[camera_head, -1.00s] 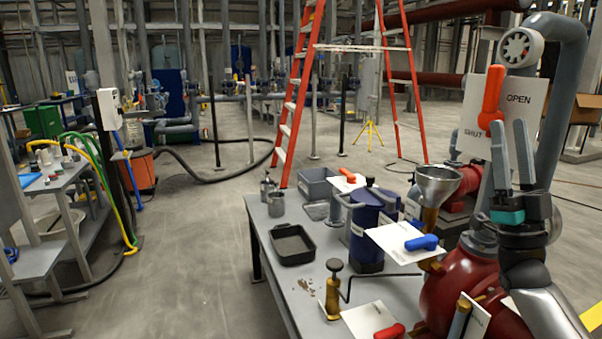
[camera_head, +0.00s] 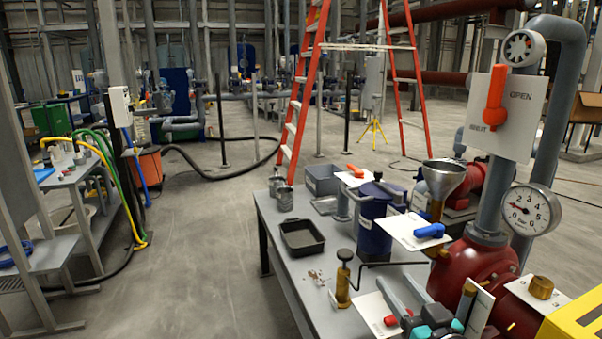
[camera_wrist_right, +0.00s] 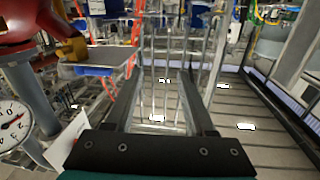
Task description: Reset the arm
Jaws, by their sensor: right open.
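My right gripper (camera_head: 393,281) is low at the bottom of the head view, beside the front of the grey table (camera_head: 300,265). Its two long fingers are apart, with nothing between them. In the right wrist view the gripper (camera_wrist_right: 162,76) also shows its fingers spread and empty. The rest of the right arm is mostly out of the head view. My left gripper is in neither view. The red valve handle (camera_head: 495,98) stands upright on its white OPEN/SHUT plate (camera_head: 520,125), clear of the gripper.
A red pump body (camera_head: 470,270) and a pressure gauge (camera_head: 530,210) stand right of the gripper. A blue canister (camera_head: 374,228), a metal funnel (camera_head: 443,178), a black tray (camera_head: 301,238) and a brass plunger (camera_head: 343,282) are on the table. The floor (camera_head: 200,250) left of it is clear.

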